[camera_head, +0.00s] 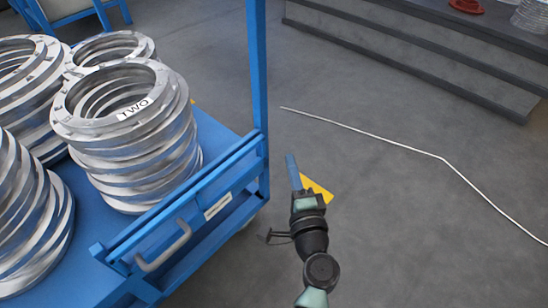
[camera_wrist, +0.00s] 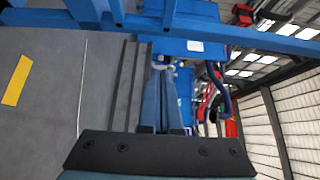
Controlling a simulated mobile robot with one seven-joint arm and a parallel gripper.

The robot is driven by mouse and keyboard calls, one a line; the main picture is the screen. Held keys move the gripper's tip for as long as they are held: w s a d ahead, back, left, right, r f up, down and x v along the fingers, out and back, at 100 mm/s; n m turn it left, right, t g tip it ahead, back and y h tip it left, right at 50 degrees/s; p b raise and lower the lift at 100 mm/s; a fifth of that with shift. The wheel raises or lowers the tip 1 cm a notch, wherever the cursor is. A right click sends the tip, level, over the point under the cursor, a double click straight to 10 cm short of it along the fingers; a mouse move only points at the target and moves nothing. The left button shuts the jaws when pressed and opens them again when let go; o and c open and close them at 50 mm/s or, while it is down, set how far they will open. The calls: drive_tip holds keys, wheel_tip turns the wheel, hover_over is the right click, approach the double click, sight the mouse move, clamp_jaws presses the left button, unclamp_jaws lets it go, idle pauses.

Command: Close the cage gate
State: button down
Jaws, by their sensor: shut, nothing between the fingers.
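A blue cage cart fills the left of the head view. A blue barred panel with a grey handle (camera_head: 165,248) and a white label (camera_head: 217,207) runs along its near edge. This looks like the gate (camera_head: 190,218); how far it stands open I cannot tell. A tall blue post (camera_head: 257,70) rises at its right end. My gripper (camera_head: 291,158) is shut and empty over the floor, right of the post and apart from the panel. In the wrist view its blue fingers (camera_wrist: 163,80) lie together, with blue bars (camera_wrist: 180,22) of the frame crossing beyond them.
Several stacks of silver flanged rings (camera_head: 130,130) stand on the cart bed. A yellow floor mark (camera_head: 318,190) lies beside my gripper. A thin pale line (camera_head: 400,150) crosses the grey floor. Dark steps (camera_head: 430,50) are at the back right. The floor on the right is clear.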

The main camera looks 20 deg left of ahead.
drive_tip(key=b+x, duration=0.3)
drive_tip(key=x, duration=0.7)
drive_tip(key=shift+s+a+p, duration=0.15)
drive_tip(key=shift+s+a, duration=0.1)
drive_tip(key=shift+s, duration=0.4)
drive_tip(key=shift+s+a+p, duration=0.1)
drive_tip(key=shift+s+a, duration=0.15)
drive_tip(key=shift+s, duration=0.4)
drive_tip(key=shift+s+a+p, duration=0.15)
drive_tip(key=shift+s+a, duration=0.1)
drive_tip(key=shift+s, duration=0.4)
drive_tip(key=shift+s, duration=0.1)
